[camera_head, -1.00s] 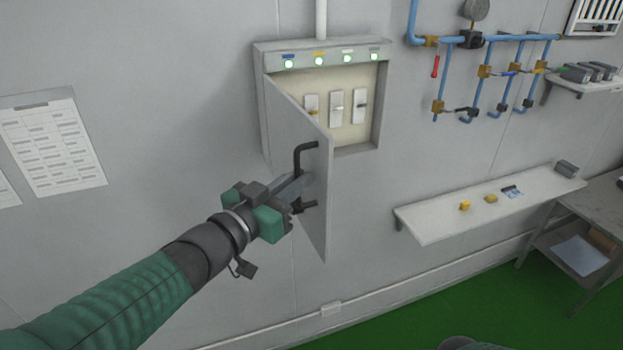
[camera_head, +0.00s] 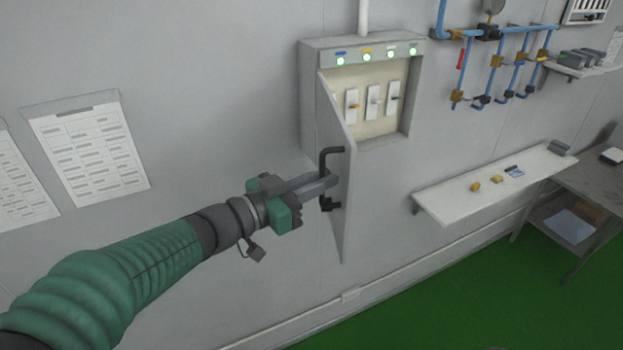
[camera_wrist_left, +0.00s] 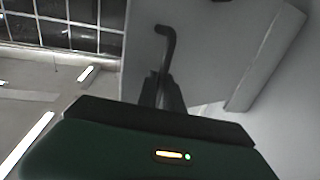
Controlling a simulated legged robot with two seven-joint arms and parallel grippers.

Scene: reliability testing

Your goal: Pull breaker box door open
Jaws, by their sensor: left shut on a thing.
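The grey breaker box (camera_head: 410,95) is fixed to the wall, with green lights along its top strip and white switches inside. Its door (camera_head: 346,215), hinged at the left, stands well open and swung out from the box. The dark handle (camera_head: 326,165) is on the door's outer face. My left gripper (camera_head: 328,182) is shut on the handle, its fingers hiding the handle's middle. In the left wrist view the handle (camera_wrist_left: 165,45) rises beyond the gripper against the grey door (camera_wrist_left: 205,50). My right gripper is not in view.
A wall shelf (camera_head: 490,190) with small yellow parts is to the right of the door. Blue pipes (camera_head: 480,35) run on the wall at the upper right. Paper sheets (camera_head: 88,150) hang at the left. A grey table (camera_head: 600,185) stands at the far right.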

